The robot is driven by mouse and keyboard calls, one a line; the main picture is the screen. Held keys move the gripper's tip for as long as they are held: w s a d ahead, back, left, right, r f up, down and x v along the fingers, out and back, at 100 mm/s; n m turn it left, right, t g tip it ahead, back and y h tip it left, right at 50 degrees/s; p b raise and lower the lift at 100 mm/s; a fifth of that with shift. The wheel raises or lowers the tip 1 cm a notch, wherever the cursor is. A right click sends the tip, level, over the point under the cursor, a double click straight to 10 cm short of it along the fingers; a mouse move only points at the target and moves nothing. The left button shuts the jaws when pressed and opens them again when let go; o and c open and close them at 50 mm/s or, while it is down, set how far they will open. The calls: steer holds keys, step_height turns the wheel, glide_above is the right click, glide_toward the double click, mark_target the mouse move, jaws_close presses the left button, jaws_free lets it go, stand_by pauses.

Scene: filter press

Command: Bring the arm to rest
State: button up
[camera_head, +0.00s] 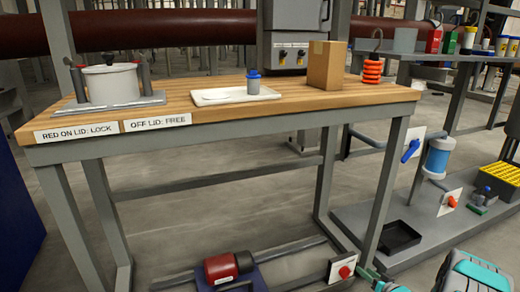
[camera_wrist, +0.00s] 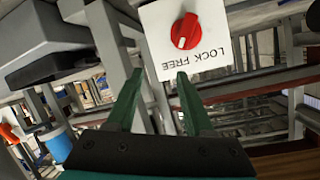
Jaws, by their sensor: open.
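My gripper (camera_head: 368,273) is at the lower right of the head view, close to a white plate with a red knob (camera_head: 345,271) on the bench's lower frame. In the wrist view my two green fingers (camera_wrist: 158,95) stand apart with nothing between them. The red knob (camera_wrist: 185,31) is beyond the fingertips on its white plate (camera_wrist: 215,38), marked LOCK FREE, with the letters upside down. The fingers look clear of the knob, though the exact gap is hard to judge. Part of my teal arm shows at the bottom right of the head view.
A wooden bench (camera_head: 215,105) holds a lidded pot (camera_head: 112,84), a white tray (camera_head: 215,97) and a cardboard box (camera_head: 326,65). A red and black motor-like unit (camera_head: 228,267) sits low under it. A grey rack with a black tray (camera_head: 400,237) stands to the right.

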step_height(320, 180, up, 7)
steer(key=w+g+h, duration=0.2)
steer(key=s+a+r+g+h+p, duration=0.25)
steer(key=s+r, duration=0.35)
steer(key=r, duration=0.3)
steer(key=s+a+r+g+h+p, duration=0.1)
steer(key=s+a+r+g+h, duration=0.15)
steer(key=s+r, duration=0.55)
steer(key=s+a+r+g+y+p, duration=0.1)
steer(key=s+a+r+g, duration=0.2)
steer(key=s, duration=0.9)
steer(key=s+a+r+n+g+y+p, duration=0.1)
steer(key=s+a+r+g, duration=0.1)
steer(key=s+a+r, duration=0.5)
steer(key=s+a+r+g+y+p, duration=0.1)
steer(key=s+a+r+g, duration=0.2)
steer(key=s+a, duration=0.8)
steer(key=s+r, duration=0.2)
steer(key=s, duration=0.5)
steer(key=shift+s+r+n+g+p, duration=0.15)
steer(key=shift+r+n+g+p, duration=0.1)
steer(key=shift+n+g+p, duration=0.1)
